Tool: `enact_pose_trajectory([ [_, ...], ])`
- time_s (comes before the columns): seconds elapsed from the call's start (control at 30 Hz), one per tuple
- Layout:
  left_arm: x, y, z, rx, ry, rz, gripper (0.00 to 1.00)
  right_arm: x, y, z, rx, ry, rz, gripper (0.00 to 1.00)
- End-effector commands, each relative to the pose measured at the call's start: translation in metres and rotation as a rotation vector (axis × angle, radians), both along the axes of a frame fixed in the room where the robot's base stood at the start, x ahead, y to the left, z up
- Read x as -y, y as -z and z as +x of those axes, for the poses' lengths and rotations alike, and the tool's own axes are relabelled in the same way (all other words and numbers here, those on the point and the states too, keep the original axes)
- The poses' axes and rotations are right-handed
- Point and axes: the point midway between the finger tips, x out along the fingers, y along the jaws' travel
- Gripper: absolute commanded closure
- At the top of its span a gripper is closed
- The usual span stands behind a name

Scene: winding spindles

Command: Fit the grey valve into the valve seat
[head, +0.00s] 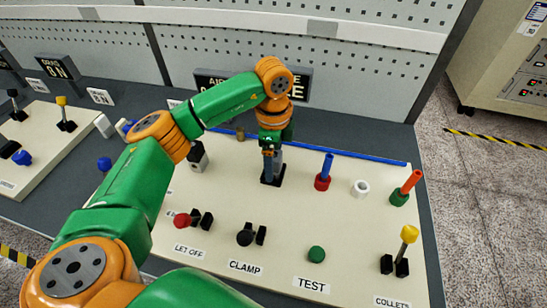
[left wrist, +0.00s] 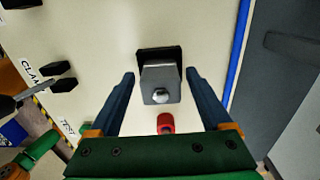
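The grey valve (left wrist: 160,92), a block with a shiny round knob on its end, stands at the black valve seat (left wrist: 160,54) in the left wrist view. In the head view, the valve (head: 278,157) looks upright over the black seat (head: 272,180); how deep it sits I cannot tell. My left gripper (left wrist: 160,76) is open, one blue-grey finger on each side of the valve, with a gap on both sides. The gripper (head: 270,150) also shows in the head view, pointing down and partly hiding the valve. My right gripper is not in view.
Right of the seat stand a blue peg in a red base (head: 323,175), a white ring (head: 360,188) and a red-orange peg in a green base (head: 404,190). Knobs and a green button (head: 316,254) line the front.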

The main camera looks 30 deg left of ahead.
Motion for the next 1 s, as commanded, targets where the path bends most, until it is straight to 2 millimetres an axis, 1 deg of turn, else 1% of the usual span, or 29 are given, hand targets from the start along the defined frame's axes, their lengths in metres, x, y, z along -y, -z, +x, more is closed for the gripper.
enact_pose_trajectory([
  [0.17, 0.0, -0.004, 0.0, 0.002, 0.0, 0.0, 0.18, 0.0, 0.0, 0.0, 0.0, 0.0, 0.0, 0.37],
  [0.23, 0.0, -0.014, 0.001, 0.004, 0.0, -0.001, 0.18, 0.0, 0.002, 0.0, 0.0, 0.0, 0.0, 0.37],
  [0.27, 0.0, -0.02, 0.002, 0.007, 0.0, -0.001, 0.18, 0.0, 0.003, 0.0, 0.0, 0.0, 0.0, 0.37],
  [0.43, 0.001, -0.064, 0.001, 0.007, 0.0, -0.002, 0.18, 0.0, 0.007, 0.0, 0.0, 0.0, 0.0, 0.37],
  [0.5, 0.0, -0.088, 0.001, 0.006, -0.001, 0.002, 0.18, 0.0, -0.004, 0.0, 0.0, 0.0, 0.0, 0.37],
  [0.63, 0.0, -0.112, 0.001, 0.003, -0.001, 0.001, 0.18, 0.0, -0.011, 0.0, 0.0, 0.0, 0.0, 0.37],
  [0.77, 0.0, -0.122, 0.0, 0.001, -0.001, -0.001, 0.18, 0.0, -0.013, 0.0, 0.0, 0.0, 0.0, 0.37],
  [1.0, 0.0, -0.122, 0.0, 0.0, 0.0, 0.0, 0.18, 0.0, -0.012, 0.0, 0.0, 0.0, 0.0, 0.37],
])
